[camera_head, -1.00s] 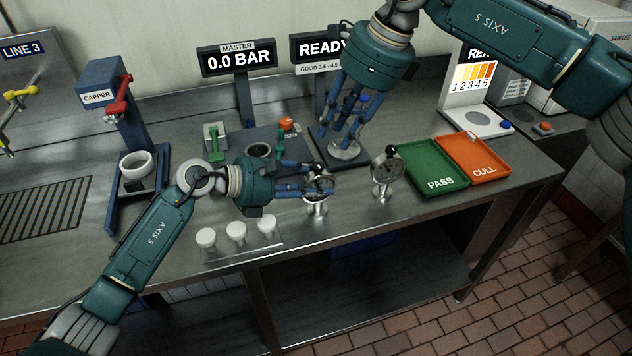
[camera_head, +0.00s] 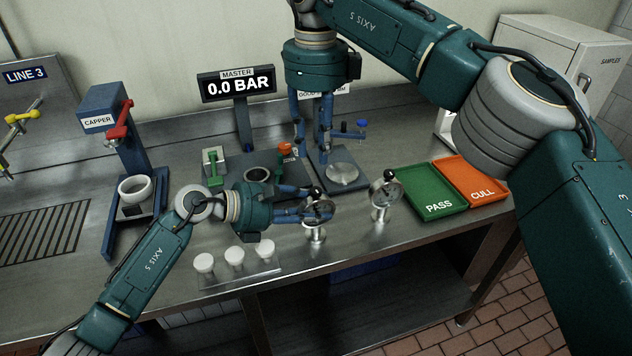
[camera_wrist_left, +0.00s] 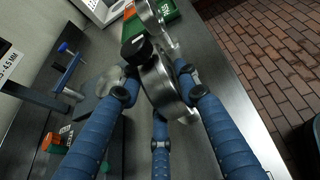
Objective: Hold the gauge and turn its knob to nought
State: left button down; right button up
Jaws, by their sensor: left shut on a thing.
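A round metal gauge (camera_head: 314,230) with a black knob stands on a short stem near the bench's front. My left gripper (camera_head: 308,212) is shut on it from the left. In the left wrist view the gauge's round body (camera_wrist_left: 158,82) sits between my blue fingers, and its black knob (camera_wrist_left: 136,48) with a white mark is clear of them. Its dial is not readable. My right gripper (camera_head: 313,157) points down behind and above the held gauge. Its fingers look apart, with nothing between them. A second gauge (camera_head: 384,203) stands to the right, apart from both grippers.
A green PASS tray (camera_head: 432,208) and an orange CULL tray (camera_head: 480,196) lie at right. A screen (camera_head: 238,86) reads 0.0 BAR. A stand with a round plate (camera_head: 342,174) is behind the gauges. White caps (camera_head: 235,256) stand front left; the capper (camera_head: 100,120) is farther left.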

aim_at(316, 189)
notch_tip(316, 189, down, 10)
jog(key=shift+r, duration=0.1)
dwell(0.4)
grip_shut()
